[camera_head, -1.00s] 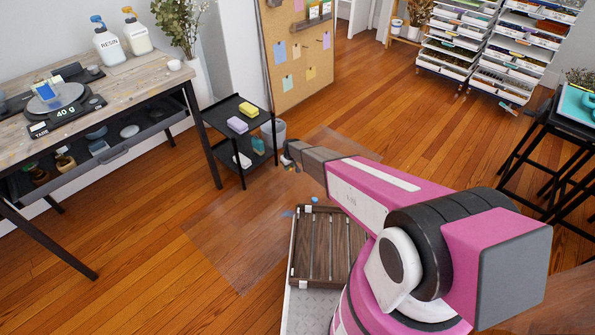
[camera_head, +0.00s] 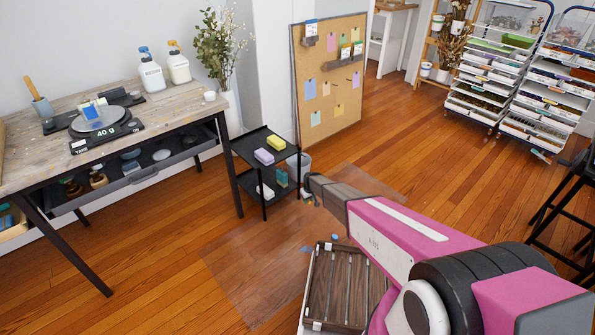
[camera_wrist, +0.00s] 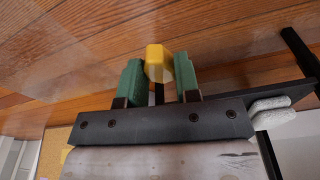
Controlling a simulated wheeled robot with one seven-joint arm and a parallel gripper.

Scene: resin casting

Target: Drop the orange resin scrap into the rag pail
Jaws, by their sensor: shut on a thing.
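My gripper (camera_wrist: 158,80) is shut on a small yellow-orange block, which I take to be the orange resin scrap (camera_wrist: 157,58), held between its green finger pads in the wrist view. In the head view my gripper (camera_head: 309,198) hangs at the end of my pink arm, low over the floor just right of the black cart; the scrap is too small to make out clearly there. A grey pail (camera_head: 305,160), likely the rag pail, stands behind the cart's right side, partly hidden by the cart and my arm.
The workbench (camera_head: 150,110) is to the left, a corkboard (camera_head: 325,100) behind. Small blue bits (camera_head: 333,237) lie on the clear floor mat (camera_head: 250,280). A slatted wooden crate (camera_head: 345,285) is nearby.

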